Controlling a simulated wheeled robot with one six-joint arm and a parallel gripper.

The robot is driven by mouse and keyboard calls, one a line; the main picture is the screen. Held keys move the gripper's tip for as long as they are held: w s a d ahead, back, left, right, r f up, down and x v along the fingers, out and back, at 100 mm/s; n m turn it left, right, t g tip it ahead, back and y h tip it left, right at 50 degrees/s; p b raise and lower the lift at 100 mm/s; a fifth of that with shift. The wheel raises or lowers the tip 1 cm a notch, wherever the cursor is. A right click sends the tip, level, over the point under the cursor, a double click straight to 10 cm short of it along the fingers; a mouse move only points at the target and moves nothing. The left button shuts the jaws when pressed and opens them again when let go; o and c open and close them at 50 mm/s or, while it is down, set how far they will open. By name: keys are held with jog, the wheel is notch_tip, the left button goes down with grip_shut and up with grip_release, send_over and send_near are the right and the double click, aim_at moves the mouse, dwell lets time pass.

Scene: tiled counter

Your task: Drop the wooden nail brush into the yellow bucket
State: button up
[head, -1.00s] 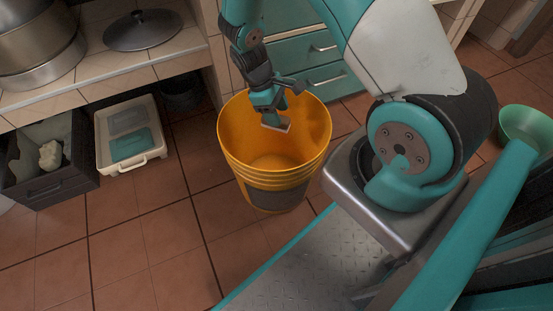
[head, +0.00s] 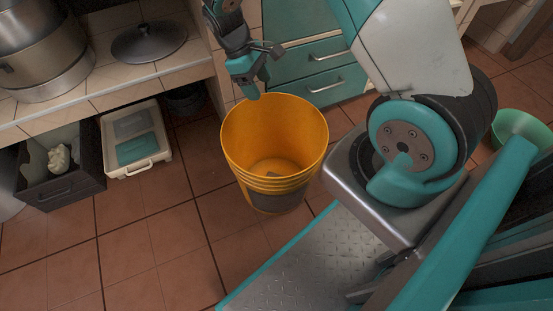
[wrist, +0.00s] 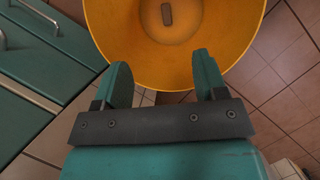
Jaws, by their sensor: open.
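The yellow bucket (head: 240,128) stands upright on the tiled floor, and its rim and inside show in the wrist view (wrist: 241,40). The wooden nail brush (wrist: 167,14) lies on the bottom of the bucket in the wrist view. In the head view my gripper (head: 252,92) is above the back left of the bucket's rim.
Teal drawers (head: 315,75) with metal handles stand behind the bucket. A tiled counter at the left holds a steel pot (head: 45,60) and a dark lid (head: 148,42). Below it are a dark crate (head: 60,188) and a white tray (head: 135,168). The floor left of the bucket is clear.

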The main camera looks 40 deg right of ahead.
jog(key=shift+p+v, duration=0.45)
jog(key=shift+v, duration=1.55)
jog(key=shift+a, duration=0.1)
jog(key=s+a+r+t+y, duration=0.1)
jog(key=s+a+r, duration=0.2)
jog(key=a+r, duration=0.25)
jog(key=s+a+r+t+y, duration=0.1)
jog(key=s+a+r+y, duration=0.2)
jog(key=r, duration=0.4)
jog(key=s+a+r+n+t+y, duration=0.1)
jog(key=s+a+r, duration=0.3)
jog(key=s, duration=0.4)
jog(key=s+a+r+t+y, duration=0.1)
jog(key=s+a+r, duration=0.4)
jog(key=s, duration=0.2)
notch_tip(320, 180, up, 34)
jog(key=p, duration=3.3)
jog(key=shift+s+p, duration=0.35)
jog(key=shift+s, duration=0.1)
